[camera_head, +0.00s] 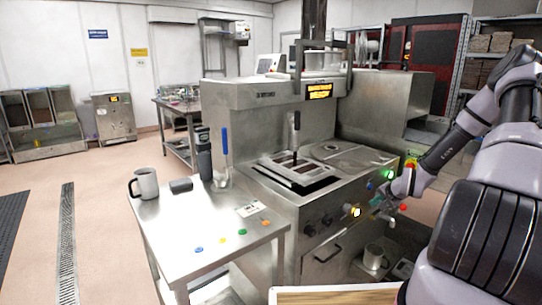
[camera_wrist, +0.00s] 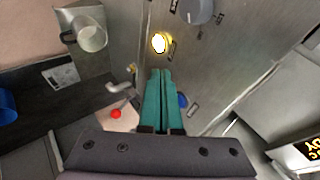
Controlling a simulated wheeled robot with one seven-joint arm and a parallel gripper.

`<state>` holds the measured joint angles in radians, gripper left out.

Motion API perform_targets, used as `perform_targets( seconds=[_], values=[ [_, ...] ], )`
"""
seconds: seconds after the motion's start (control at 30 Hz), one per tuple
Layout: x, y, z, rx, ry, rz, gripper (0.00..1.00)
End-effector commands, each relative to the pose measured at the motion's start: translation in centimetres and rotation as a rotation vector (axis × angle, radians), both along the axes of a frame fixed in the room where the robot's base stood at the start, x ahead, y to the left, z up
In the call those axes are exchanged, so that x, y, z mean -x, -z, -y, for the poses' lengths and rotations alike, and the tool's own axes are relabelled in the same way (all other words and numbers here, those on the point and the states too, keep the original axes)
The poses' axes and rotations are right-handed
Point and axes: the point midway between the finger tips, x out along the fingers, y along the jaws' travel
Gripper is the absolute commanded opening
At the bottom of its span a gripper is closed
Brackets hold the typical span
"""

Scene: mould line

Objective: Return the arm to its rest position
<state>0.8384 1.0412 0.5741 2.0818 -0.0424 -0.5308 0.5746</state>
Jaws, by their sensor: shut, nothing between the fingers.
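My arm reaches in from the right in the head view. My gripper (camera_head: 377,202) is in front of the machine's front panel, just right of a lit yellow button (camera_head: 355,211). In the wrist view the teal fingers of my gripper (camera_wrist: 160,72) are together with nothing between them. The same lit button (camera_wrist: 160,42) shows just beyond the fingertips. I cannot tell whether the fingers touch the panel. A blue button (camera_wrist: 183,101) is partly hidden beside the fingers.
A steel machine (camera_head: 262,125) stands close to my gripper, with a lit green button (camera_head: 389,174) nearby. A red knob (camera_head: 403,207) is near my wrist. A mug (camera_head: 373,257) sits low below. A side table (camera_head: 172,228) holds another mug (camera_head: 146,183).

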Motion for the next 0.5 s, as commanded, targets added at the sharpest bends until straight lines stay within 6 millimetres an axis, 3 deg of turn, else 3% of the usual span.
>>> perform_targets(
  seconds=[0.03,0.27,0.5],
  values=[
    [0.0,-2.2,-0.3,0.047,-0.041,-0.016,0.0],
    [1.9,-10.7,-1.9,0.22,-0.169,-0.104,0.0],
    [5.3,-20.4,-4.2,0.363,-0.246,-0.162,0.0]
  ],
)
